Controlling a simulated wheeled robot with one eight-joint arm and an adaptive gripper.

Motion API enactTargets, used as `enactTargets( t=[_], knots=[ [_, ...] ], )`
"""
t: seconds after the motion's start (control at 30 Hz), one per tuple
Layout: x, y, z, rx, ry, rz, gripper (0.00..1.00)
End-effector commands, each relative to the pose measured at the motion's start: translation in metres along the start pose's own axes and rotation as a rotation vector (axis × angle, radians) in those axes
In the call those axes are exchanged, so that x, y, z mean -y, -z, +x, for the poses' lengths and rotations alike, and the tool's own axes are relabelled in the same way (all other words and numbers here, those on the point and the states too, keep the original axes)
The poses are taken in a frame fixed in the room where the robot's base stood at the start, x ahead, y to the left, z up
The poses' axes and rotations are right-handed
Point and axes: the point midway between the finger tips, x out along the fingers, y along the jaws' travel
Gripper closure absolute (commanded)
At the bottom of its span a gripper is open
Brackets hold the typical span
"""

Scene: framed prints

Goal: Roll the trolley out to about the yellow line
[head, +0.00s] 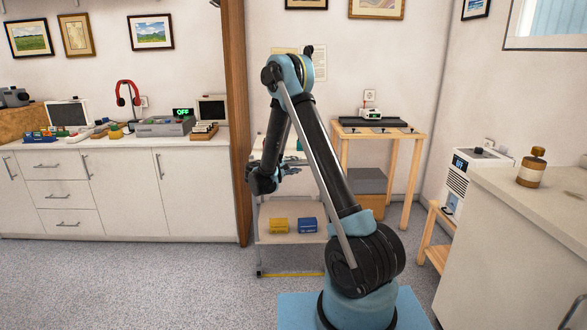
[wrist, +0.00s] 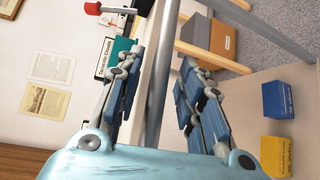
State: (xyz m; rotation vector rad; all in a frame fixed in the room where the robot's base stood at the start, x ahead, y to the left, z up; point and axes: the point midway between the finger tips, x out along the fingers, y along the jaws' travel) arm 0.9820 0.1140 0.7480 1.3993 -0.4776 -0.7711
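The trolley (head: 290,238) stands partly behind my arm, with a pale lower shelf carrying a yellow box (head: 279,225) and a blue box (head: 307,226). A short yellow line (head: 295,275) shows on the floor at the trolley's front foot. My gripper (head: 292,163) is at the trolley's upper level. In the wrist view my gripper (wrist: 160,105) is open, with a grey bar (wrist: 160,65) of the trolley running between its fingers. I see gaps on both sides of the bar. My arm hides much of the trolley's right side.
A wooden table (head: 380,132) stands behind on the right, with a grey-topped box (head: 368,188) below. White cabinets (head: 120,190) line the left wall. A white counter (head: 510,240) fills the right. The grey floor (head: 180,290) is clear in front on the left.

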Motion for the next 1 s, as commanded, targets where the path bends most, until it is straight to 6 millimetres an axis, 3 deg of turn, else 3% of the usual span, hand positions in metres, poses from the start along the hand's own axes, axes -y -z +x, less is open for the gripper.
enactTargets(
  t=[0.27, 0.7, 1.0],
  knots=[
    [-0.001, 0.0, -0.01, -0.001, -0.001, -0.001, 0.65],
    [0.001, 0.001, -0.089, -0.003, -0.001, -0.001, 0.65],
    [0.001, 0.001, -0.118, -0.002, 0.0, -0.001, 0.65]
  ],
)
